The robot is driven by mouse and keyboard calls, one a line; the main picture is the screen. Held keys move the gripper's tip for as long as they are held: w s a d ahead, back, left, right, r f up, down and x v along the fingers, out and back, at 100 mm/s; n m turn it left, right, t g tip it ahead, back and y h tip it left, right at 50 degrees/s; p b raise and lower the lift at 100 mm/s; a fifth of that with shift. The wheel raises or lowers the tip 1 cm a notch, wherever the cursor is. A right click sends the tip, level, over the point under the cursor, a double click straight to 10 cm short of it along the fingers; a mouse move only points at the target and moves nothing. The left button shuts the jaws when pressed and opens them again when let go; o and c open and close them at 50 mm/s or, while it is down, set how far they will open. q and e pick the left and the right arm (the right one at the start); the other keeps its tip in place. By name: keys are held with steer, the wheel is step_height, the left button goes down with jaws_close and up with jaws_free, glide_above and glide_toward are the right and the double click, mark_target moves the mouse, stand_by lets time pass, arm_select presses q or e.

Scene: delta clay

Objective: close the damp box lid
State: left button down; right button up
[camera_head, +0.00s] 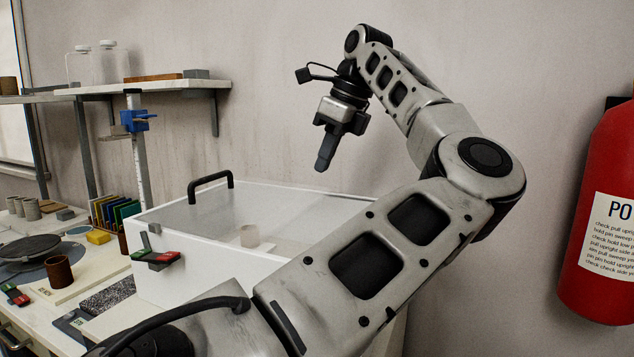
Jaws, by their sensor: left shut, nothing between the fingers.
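The damp box (200,254) is a white box on the bench, left of centre, partly hidden by my arm. Its clear lid (290,200) spans the top, with a dark handle (211,184) along its left edge. I cannot tell whether the lid is fully seated. A small pale cup (250,236) shows inside the box area. My left gripper (323,164) is shut and empty, pointing down in the air above the back right of the lid, apart from it and from the handle. My right gripper is not in view.
A wall shelf (150,86) with glass jars (106,63) stands at the back left. The bench at left holds a dark wheel (30,247), a brown cup (59,271) and a yellow block (97,237). A red extinguisher (608,150) hangs at right.

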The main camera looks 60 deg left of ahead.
mark_target(293, 200)
arm_select(q)
steer(key=w+d+r, duration=0.2)
steer(key=w+d, duration=0.1)
steer(key=w, duration=0.3)
steer(key=x, duration=0.5)
steer(key=b+x, duration=0.1)
steer(key=x, duration=0.4)
steer(key=shift+s+d+f, duration=0.15)
steer(key=shift+f, duration=0.1)
steer(key=s+a, duration=0.2)
steer(key=shift+s+a+r, duration=0.1)
steer(key=shift+a+r, duration=0.05)
steer(key=shift+a, duration=0.15)
steer(key=shift+s+a, duration=0.15)
steer(key=shift+a, duration=0.05)
steer(key=s+a, duration=0.1)
steer(key=a, duration=0.1)
steer(key=s+a, duration=0.2)
steer(key=shift+s+a+p, duration=0.1)
steer(key=shift+s+p, duration=0.2)
steer(key=shift+p, duration=0.1)
